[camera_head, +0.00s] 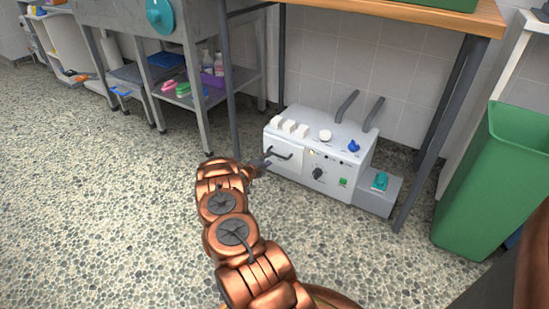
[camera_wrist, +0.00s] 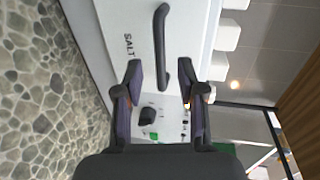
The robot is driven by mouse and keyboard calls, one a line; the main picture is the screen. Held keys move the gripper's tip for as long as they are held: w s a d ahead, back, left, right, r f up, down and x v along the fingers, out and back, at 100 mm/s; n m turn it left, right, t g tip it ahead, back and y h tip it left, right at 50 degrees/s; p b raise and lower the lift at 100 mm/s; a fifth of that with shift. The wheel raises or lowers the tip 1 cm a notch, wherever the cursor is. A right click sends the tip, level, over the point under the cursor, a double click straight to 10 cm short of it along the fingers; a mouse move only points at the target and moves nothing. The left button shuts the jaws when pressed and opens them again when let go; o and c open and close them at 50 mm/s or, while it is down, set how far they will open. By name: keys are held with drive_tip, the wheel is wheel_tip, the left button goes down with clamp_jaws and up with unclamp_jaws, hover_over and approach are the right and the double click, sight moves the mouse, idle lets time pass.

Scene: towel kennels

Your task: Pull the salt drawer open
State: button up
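The salt drawer (camera_head: 285,158) is the white front panel at the left of a white machine (camera_head: 322,140) on the floor. It looks shut. Its dark bar handle (camera_head: 281,154) shows in the head view, and the handle (camera_wrist: 161,35) runs up the wrist view beside the word SALT. My gripper (camera_head: 265,164) is at the drawer's front, by the handle. In the wrist view my gripper (camera_wrist: 162,73) is open, with one finger on each side of the handle's lower end. I see gaps between both fingers and the handle.
The machine's control panel (camera_head: 332,175) has a black knob and a green button, right of the drawer. A wooden-topped table (camera_head: 400,12) stands over the machine, its dark legs nearby. A green bin (camera_head: 487,190) stands at right. Pebbled floor (camera_head: 110,210) is clear at left.

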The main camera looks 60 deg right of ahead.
sight(275, 154)
drive_tip(key=shift+b+x, duration=1.25)
drive_tip(key=shift+x, duration=1.75)
clamp_jaws()
